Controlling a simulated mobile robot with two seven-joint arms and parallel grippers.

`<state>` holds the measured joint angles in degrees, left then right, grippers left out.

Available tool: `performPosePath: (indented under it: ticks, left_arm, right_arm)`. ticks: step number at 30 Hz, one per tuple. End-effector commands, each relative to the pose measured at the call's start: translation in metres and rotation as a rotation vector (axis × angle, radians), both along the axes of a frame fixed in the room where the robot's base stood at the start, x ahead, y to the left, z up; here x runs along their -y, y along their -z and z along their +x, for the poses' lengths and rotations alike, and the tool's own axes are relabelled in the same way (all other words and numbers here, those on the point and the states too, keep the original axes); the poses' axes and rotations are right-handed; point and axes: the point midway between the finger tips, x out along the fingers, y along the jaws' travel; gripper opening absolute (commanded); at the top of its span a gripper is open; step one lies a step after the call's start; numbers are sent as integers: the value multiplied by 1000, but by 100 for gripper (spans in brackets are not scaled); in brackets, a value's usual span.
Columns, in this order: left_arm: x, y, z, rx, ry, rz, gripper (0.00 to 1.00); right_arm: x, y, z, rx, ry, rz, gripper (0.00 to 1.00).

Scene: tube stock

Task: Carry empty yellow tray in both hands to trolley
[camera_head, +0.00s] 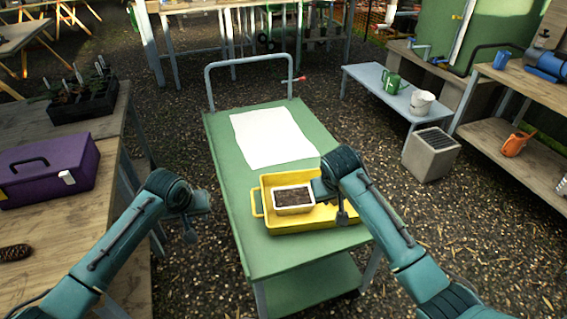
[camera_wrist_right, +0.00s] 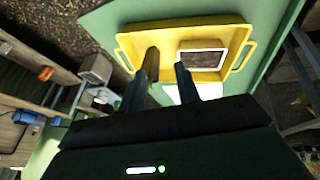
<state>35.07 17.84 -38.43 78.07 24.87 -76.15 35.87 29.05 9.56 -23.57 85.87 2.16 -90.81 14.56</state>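The yellow tray (camera_head: 257,200) rests on the near half of the green trolley (camera_head: 228,165). It is not empty: a white pot of dark soil (camera_head: 293,198) stands in it. Both also show in the right wrist view, the tray (camera_wrist_right: 128,45) and the pot (camera_wrist_right: 203,57). My right gripper (camera_wrist_right: 167,68) is over the tray, its two fingers apart beside the pot, with nothing seen between them. In the head view my right arm hides part of the tray's right side. My left gripper (camera_head: 193,208) hangs left of the trolley, clear of the tray; its fingers are not clear.
A white sheet (camera_head: 270,136) lies on the trolley behind the tray. A wooden bench (camera_head: 90,225) at left holds a purple toolbox (camera_head: 45,170) and a black plant tray (camera_head: 84,103). A low grey bench (camera_head: 365,80) and a planter (camera_head: 430,155) stand at right. Gravel floor lies between.

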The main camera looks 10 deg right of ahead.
Motion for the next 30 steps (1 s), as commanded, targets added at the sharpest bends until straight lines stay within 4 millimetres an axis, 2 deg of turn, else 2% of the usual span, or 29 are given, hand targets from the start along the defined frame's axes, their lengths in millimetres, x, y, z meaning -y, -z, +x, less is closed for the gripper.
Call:
performPosePath:
  ticks: [1, 6, 12, 18, 30]
  left_arm:
    - [0, 0, 0, 0, 0, 0, 24]
    - [0, 0, 0, 0, 0, 0, 24]
    - [0, 0, 0, 0, 0, 0, 24]
    - [0, 0, 0, 0, 0, 0, 24]
    - [0, 0, 0, 0, 1, -1, 24]
  right_arm:
    - [-2, -12, -4, 5, -1, 1, 32]
    - [-7, -45, -18, 4, -1, 0, 32]
    - [-10, -72, -30, 2, 0, -1, 32]
    - [-11, -82, -35, 0, 1, -2, 32]
    - [-11, -81, -35, 0, 0, -1, 32]
